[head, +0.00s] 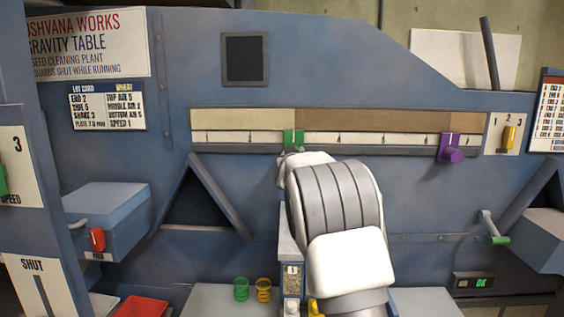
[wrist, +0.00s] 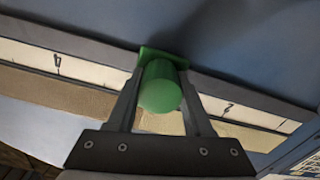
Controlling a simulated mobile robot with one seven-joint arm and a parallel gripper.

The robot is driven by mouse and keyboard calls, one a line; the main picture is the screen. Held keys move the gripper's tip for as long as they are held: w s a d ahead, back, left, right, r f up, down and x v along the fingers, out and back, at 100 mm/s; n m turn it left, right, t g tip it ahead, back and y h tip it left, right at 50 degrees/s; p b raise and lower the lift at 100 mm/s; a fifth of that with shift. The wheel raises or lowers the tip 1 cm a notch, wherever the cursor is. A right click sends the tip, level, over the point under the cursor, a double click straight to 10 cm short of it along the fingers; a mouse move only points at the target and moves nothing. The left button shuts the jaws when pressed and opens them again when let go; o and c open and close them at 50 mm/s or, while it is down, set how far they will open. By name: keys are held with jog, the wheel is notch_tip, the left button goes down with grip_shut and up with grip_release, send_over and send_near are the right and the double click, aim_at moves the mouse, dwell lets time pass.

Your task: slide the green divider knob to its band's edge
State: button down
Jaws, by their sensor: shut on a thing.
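The green divider knob (head: 293,137) sits on a long horizontal rail in the head view, left of the rail's middle. Above the scale is a coloured band strip: a pale tan band (head: 240,118), a brown band (head: 375,120) and a short tan band at the right end. The pale tan and brown bands meet about above the green knob; the exact offset is too small to tell. In the wrist view the round green knob (wrist: 160,92) lies between the two fingers of my gripper (wrist: 162,85). My gripper is shut on it. My arm hides the panel below.
A purple knob (head: 450,148) stands on the same rail toward the right end. A yellow lever (head: 509,137) is on a numbered plate farther right. A blue box with a red tab (head: 97,238) projects at the left. The rail between the knobs is clear.

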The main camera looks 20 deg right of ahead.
jog(key=shift+d+r, duration=0.1)
jog(key=shift+d, duration=0.1)
jog(key=shift+c, duration=1.5)
grip_release()
jog(key=shift+s+a, duration=0.25)
jog(key=shift+s, duration=0.25)
jog(key=b+v, duration=0.2)
jog(key=v, duration=1.4)
jog(key=shift+s, duration=0.25)
jog(key=shift+s, duration=0.1)
